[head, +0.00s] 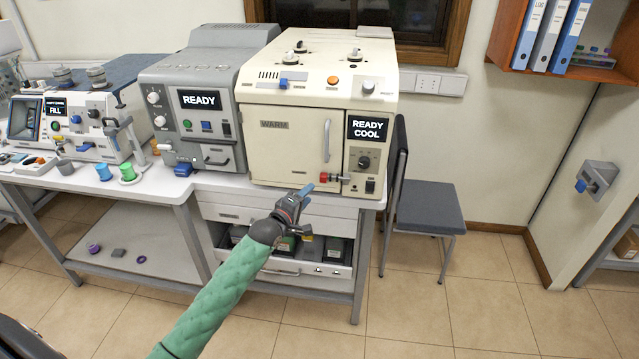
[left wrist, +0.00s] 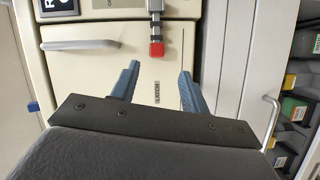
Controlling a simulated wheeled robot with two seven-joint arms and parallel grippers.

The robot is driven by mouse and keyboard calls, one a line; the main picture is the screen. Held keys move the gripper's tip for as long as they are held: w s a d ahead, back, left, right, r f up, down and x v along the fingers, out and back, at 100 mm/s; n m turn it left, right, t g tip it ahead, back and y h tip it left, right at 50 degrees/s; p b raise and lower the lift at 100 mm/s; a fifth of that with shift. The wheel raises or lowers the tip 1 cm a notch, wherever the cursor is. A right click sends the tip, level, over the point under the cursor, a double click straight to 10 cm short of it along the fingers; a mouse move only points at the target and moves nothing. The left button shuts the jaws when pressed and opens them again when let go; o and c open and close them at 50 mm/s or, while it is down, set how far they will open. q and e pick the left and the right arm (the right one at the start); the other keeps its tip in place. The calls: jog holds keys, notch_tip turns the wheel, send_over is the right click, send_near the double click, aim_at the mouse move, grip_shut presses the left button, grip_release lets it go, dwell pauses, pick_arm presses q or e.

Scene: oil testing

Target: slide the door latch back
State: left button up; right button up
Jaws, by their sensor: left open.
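The door latch (head: 335,178) is a small metal bolt with a red knob, low on the front of the cream oven (head: 290,112), at the door's lower right. In the left wrist view the latch bolt (left wrist: 156,28) runs upward from its red knob (left wrist: 156,49). My left gripper (head: 305,190) is open, with blue fingers, in front of and slightly left of the latch. In the wrist view its fingertips (left wrist: 160,68) are apart, below the red knob on either side of its line. A label reading LATCH lies between them. The gripper holds nothing.
The oven door handle (head: 326,140) stands upright above the latch. An open drawer (head: 275,266) with several dark boxes is below the bench. A grey machine (head: 186,110) stands to the left. A chair (head: 430,204) stands to the right, with clear floor in front.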

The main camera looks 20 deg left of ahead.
aim_at(321, 181)
pick_arm(q)
jog(key=w+n+p, duration=0.1)
jog(key=w, duration=0.1)
jog(key=w+p, duration=0.1)
jog(key=w, duration=0.1)
jog(key=w+d+n+p, duration=0.1)
jog(key=w, duration=0.1)
jog(key=shift+w+r+n, duration=0.2)
jog(key=shift+r+n, duration=0.1)
jog(key=shift+w+d+f, duration=0.15)
jog(key=shift+w, duration=0.5)
pick_arm(e)
jog(key=s+d+f, duration=0.1)
jog(key=s+f, duration=0.1)
jog(key=s, duration=0.5)
jog(key=shift+d, duration=0.35)
jog(key=shift+f, duration=0.1)
pick_arm(q)
grip_shut()
